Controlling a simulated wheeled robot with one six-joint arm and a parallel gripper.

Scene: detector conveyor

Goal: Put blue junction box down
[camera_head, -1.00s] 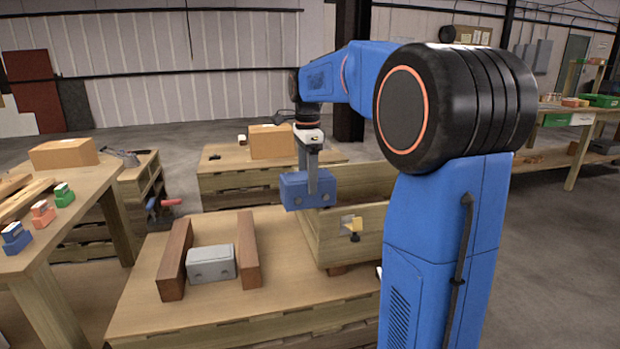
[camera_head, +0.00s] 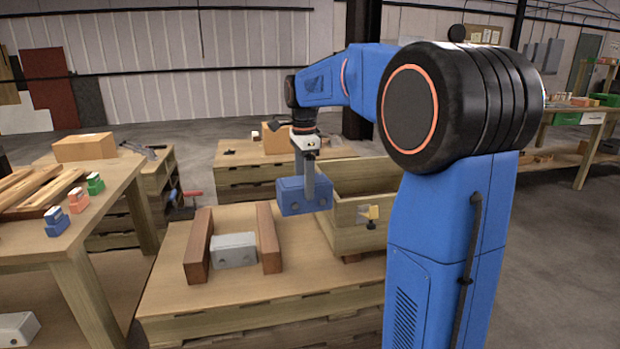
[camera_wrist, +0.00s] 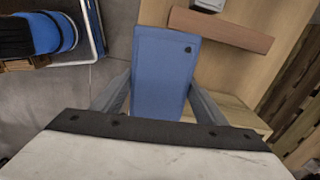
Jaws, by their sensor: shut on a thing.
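The blue junction box (camera_head: 301,196) is held in my gripper (camera_head: 310,188) in the head view. It hangs near the left side of the wooden crate (camera_head: 340,233), to the right of the two brown wooden bars. In the wrist view the blue box (camera_wrist: 163,75) sits between the two grey fingers of my gripper (camera_wrist: 160,95), which are shut on it. One brown bar (camera_wrist: 220,28) shows beyond it there. Whether the box touches anything below cannot be told.
A grey junction box (camera_head: 233,250) lies between the left brown bar (camera_head: 198,246) and the right brown bar (camera_head: 269,238) on a low wooden table (camera_head: 215,300). The table's front is clear. A taller table (camera_head: 85,222) at left holds small coloured blocks. A cardboard box (camera_head: 277,138) stands behind.

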